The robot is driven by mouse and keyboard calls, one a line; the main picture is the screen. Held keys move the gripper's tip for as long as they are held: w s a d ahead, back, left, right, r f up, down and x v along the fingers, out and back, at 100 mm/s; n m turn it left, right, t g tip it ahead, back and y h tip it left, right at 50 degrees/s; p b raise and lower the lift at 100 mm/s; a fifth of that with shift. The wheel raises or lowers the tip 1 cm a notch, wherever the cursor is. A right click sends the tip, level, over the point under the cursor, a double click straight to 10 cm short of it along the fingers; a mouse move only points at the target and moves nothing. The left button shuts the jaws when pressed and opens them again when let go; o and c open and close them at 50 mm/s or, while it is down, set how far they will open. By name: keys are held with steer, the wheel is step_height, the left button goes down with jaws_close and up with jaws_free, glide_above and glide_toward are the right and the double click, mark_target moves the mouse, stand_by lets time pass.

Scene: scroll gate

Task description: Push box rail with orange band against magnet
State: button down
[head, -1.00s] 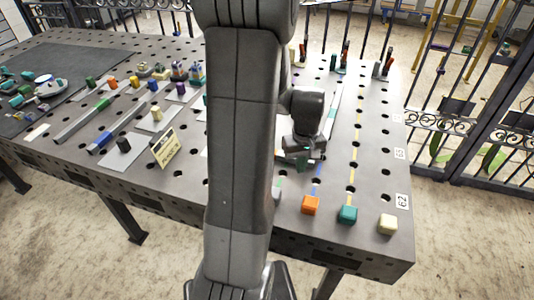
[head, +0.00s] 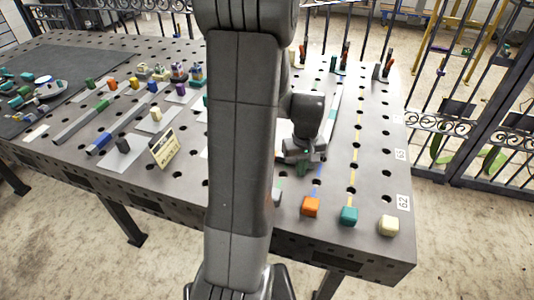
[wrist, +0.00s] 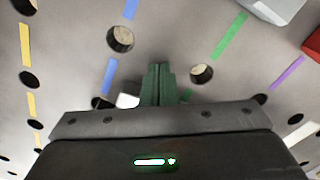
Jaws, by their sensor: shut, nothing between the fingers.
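My gripper (head: 303,152) is low over the right part of the table in the head view, with my arm in front of much of the middle. In the wrist view its green fingers (wrist: 158,85) are together with nothing between them, above bare perforated metal. I cannot make out a box rail with an orange band or its magnet for certain. A grey block-like piece (wrist: 275,8) and a red-orange piece (wrist: 313,42) are cut off at the wrist view's upper right, apart from the fingers. I cannot tell what they belong to.
Orange (head: 310,206), teal (head: 348,215) and cream (head: 388,225) blocks stand at the table's front right. Rails with green (head: 103,103) and blue (head: 103,139) bands lie left, near a small sign (head: 164,149). A small white piece (wrist: 128,101) is beside my fingers.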

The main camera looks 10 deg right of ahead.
steer(key=shift+w, duration=0.1)
stand_by(0.4)
steer(key=shift+w+d+p, duration=0.2)
steer(key=shift+w+d, duration=0.4)
steer(key=shift+w, duration=0.35)
steer(key=shift+w+d+p, duration=0.15)
steer(key=shift+w+d, duration=0.45)
steer(key=shift+w, duration=0.3)
steer(key=shift+w+d+p, duration=0.2)
steer(key=shift+w+d, duration=0.4)
steer(key=shift+w, duration=0.35)
steer(key=shift+s+a, duration=0.65)
steer(key=shift+s, duration=0.35)
steer(key=shift+r, duration=0.1)
step_height(320, 180, up, 8)
steer(key=p, duration=0.5)
steer(key=shift+f, duration=0.2)
